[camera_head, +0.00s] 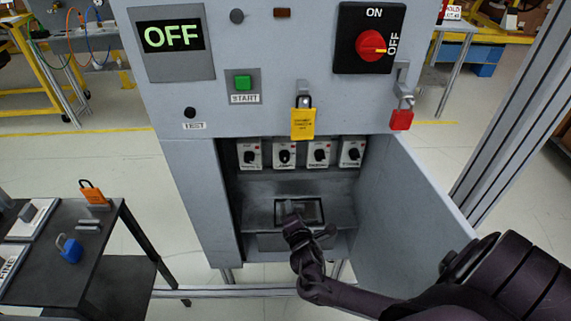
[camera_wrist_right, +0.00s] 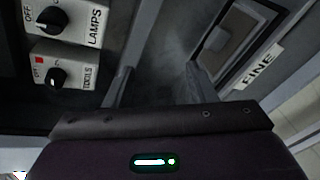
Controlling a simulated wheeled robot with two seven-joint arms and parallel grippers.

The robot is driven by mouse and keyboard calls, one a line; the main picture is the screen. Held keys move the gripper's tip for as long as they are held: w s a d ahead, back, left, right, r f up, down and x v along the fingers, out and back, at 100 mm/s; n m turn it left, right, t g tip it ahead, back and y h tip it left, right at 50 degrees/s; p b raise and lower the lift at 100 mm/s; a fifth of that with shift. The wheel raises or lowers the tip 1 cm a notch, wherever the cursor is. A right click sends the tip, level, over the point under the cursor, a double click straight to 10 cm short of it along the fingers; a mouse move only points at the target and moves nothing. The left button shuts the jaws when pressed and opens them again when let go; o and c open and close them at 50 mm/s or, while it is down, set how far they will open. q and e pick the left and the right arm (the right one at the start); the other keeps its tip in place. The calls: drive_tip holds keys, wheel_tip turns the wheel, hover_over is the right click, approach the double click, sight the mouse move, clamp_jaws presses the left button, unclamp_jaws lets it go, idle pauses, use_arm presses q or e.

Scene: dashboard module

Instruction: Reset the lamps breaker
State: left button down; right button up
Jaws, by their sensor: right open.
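The lamps breaker (camera_wrist_right: 68,19) is a white block with a black knob, labelled LAMPS, at the top left of the right wrist view. The tools breaker (camera_wrist_right: 62,68) is beside it. In the head view the lamps breaker (camera_head: 284,154) appears to be the second from left in the row; its label is too small to read there. My right gripper (camera_head: 308,222) is below the row, inside the open cabinet bay. In the right wrist view its fingers (camera_wrist_right: 155,88) are apart with nothing between them. My left gripper is out of view.
The cabinet door (camera_head: 405,210) stands open on the right. A ledge with a framed recess (camera_head: 313,211) lies below the breakers. Above are a lit OFF display (camera_head: 172,37), green START button (camera_head: 243,82) and red main switch (camera_head: 371,45). A dark table (camera_head: 50,262) with padlocks stands left.

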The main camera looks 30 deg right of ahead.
sight(286, 159)
wheel_tip(286, 159, up, 12)
drive_tip(key=w+n+t+h, duration=0.2)
drive_tip(key=w+n, duration=0.1)
drive_tip(key=x, duration=0.7)
drive_tip(key=shift+w+r, duration=0.2)
drive_tip(key=shift+r, duration=0.15)
drive_tip(key=c, duration=1)
